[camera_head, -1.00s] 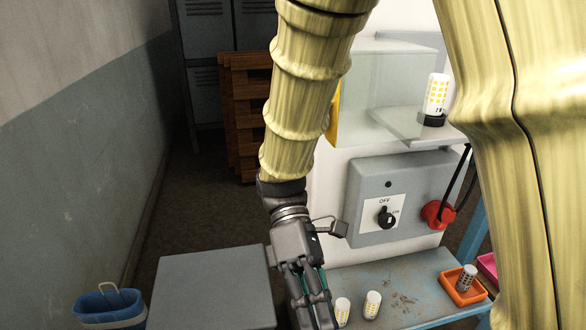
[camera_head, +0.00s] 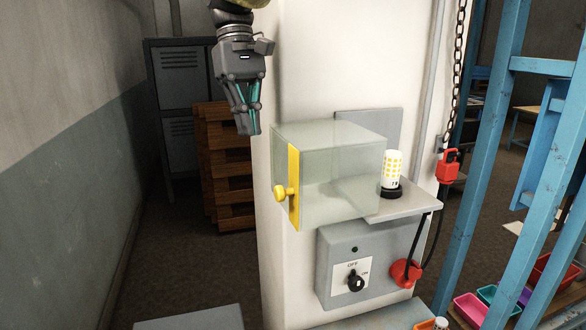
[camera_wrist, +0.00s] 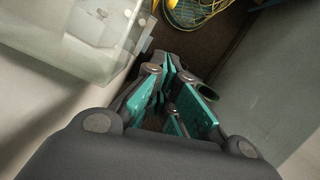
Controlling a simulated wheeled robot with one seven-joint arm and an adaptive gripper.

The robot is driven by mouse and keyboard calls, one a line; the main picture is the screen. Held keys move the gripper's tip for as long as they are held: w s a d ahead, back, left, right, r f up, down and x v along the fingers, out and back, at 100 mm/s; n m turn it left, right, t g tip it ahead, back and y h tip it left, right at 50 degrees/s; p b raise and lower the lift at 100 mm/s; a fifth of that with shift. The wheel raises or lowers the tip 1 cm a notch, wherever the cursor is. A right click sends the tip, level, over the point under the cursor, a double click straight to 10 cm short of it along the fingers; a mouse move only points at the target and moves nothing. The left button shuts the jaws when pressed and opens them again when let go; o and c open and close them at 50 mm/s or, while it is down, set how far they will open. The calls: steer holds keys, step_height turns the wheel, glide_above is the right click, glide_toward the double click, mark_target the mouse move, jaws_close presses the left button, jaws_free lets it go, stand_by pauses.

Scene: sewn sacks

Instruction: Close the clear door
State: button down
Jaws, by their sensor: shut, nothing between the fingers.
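The clear door is part of a clear box-like enclosure (camera_head: 345,160) on the white column. A yellow edge strip (camera_head: 293,185) with a round yellow knob (camera_head: 281,193) stands at its left front. I cannot tell how far the door stands open. My gripper (camera_head: 248,132) hangs fingers down, above and left of the enclosure's upper left corner, apart from the yellow strip and knob. Its fingers are together and empty. In the wrist view, clear panels (camera_wrist: 85,40) lie at the upper left, beside my gripper (camera_wrist: 175,75). The knob is not identifiable there.
A grey switch box (camera_head: 335,240) with a red plug (camera_head: 406,273) sits below. Blue posts (camera_head: 485,170) stand right. Wooden crates (camera_head: 225,165) are behind at left.

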steer(key=s+d+f+p, duration=0.3)
steer(key=s+f+p, duration=0.2)
steer(key=f, duration=0.3)
steer(key=shift+f+p, duration=0.15)
steer(key=shift+p, duration=0.45)
steer(key=shift+s+d, duration=0.1)
steer(key=shift+d, duration=0.05)
